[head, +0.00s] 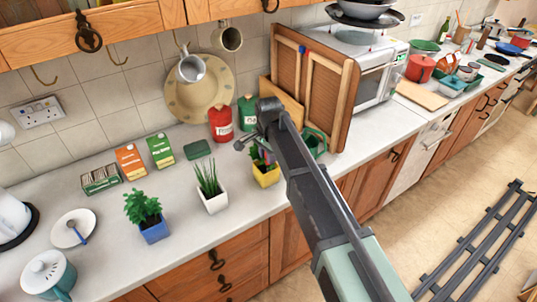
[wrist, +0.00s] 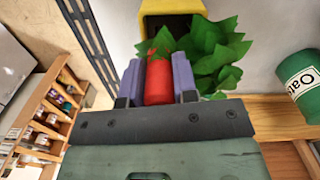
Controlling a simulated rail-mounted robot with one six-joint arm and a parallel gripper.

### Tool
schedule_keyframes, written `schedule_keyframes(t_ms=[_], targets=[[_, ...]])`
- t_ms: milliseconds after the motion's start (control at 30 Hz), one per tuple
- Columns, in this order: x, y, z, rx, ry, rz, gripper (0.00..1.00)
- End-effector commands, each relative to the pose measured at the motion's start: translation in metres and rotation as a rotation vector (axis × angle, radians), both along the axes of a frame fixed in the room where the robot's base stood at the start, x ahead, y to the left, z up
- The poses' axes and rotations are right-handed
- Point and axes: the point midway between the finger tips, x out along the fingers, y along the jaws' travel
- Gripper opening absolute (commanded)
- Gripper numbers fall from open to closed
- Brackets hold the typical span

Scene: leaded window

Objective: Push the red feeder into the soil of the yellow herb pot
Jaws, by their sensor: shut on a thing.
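The yellow herb pot (head: 267,178) stands on the counter near its front edge, with a green leafy herb in it. In the wrist view its yellow rim (wrist: 170,7) shows at the top, with green leaves (wrist: 212,55) beside and in front of my fingers. My gripper (wrist: 158,72) is shut on the red feeder (wrist: 157,88), which sits between the two fingers and points towards the pot. Leaves cover the feeder's far end, so I cannot tell whether it touches the soil. In the head view my arm hides the feeder and part of the plant.
A white pot (head: 213,200) and a blue pot (head: 154,229) with herbs stand to the left. Red (head: 221,124) and green (head: 247,112) canisters stand behind.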

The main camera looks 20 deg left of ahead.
Motion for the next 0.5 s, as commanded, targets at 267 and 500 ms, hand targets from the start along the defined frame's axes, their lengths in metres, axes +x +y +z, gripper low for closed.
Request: schedule_keyframes(t_ms=[267,500], targets=[[0.0,0.0,-0.008,0.0,0.0,0.0,0.14],[0.0,0.0,-0.014,0.0,0.0,0.0,0.14]])
